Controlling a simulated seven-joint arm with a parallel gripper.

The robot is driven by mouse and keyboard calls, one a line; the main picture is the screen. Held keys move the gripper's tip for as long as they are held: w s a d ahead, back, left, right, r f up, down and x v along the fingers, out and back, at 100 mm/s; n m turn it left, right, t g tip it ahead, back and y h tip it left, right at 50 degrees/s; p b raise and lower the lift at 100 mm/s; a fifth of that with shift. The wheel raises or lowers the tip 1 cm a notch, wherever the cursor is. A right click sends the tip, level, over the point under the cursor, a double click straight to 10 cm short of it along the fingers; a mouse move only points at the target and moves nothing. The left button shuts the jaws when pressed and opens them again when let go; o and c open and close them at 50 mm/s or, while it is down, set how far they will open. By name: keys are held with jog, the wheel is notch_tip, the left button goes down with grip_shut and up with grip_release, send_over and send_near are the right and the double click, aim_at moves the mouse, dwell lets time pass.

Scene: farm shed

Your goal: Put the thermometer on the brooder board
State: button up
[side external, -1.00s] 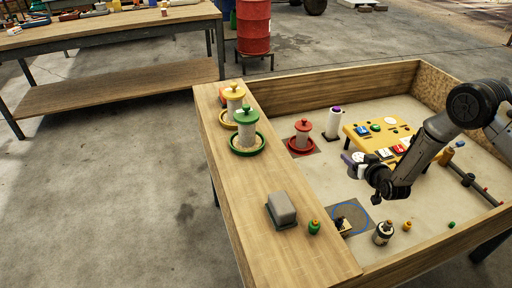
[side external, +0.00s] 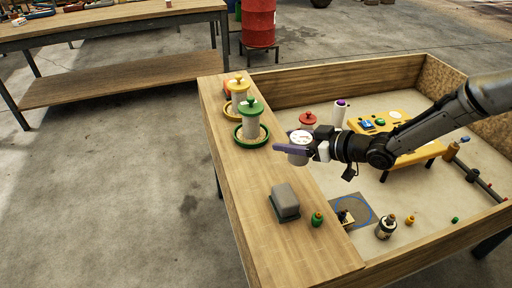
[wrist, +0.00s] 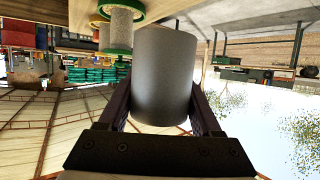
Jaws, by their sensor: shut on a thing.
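My gripper (side external: 300,150) is shut on a short pale cylinder (side external: 299,158) with a white round face, which seems to be the thermometer. It is held in the air, seen in front of the red feeder. In the wrist view the cylinder (wrist: 165,75) is plain grey and sits between the two dark fingers; its dial is hidden there. The yellow brooder board (side external: 423,155) stands on legs inside the pen, behind and right of my gripper. It carries small coloured pieces and a white disc. My arm crosses in front of part of it.
A green feeder (side external: 251,122) and a yellow one (side external: 238,95) stand on the wide wooden ledge (side external: 245,185). A grey block (side external: 285,201) and a green bottle (side external: 317,219) sit nearer. A dark bottle (side external: 385,228) stands in the pen. The red feeder (side external: 307,118) is mostly hidden.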

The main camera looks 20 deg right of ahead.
jog(key=w+a+f, duration=0.1)
jog(key=w+f, duration=0.1)
jog(key=w, duration=0.1)
jog(key=w+a+f, duration=0.2)
jog(key=w+f, duration=0.1)
jog(key=w+a+f, duration=0.1)
jog(key=w+f, duration=0.1)
jog(key=w, duration=0.1)
jog(key=shift+w+a+f, duration=0.25)
jog(key=shift+w+f, duration=0.1)
jog(key=shift+f, duration=0.05)
jog(key=shift+w+a+f, duration=0.1)
jog(key=shift+w+f, duration=0.2)
jog(key=shift+f, duration=0.15)
jog(key=shift+w+f, duration=0.1)
jog(key=shift+f, duration=1.4)
jog(key=shift+f, duration=0.2)
jog(key=o, duration=1.4)
jog(key=shift+o, duration=0.2)
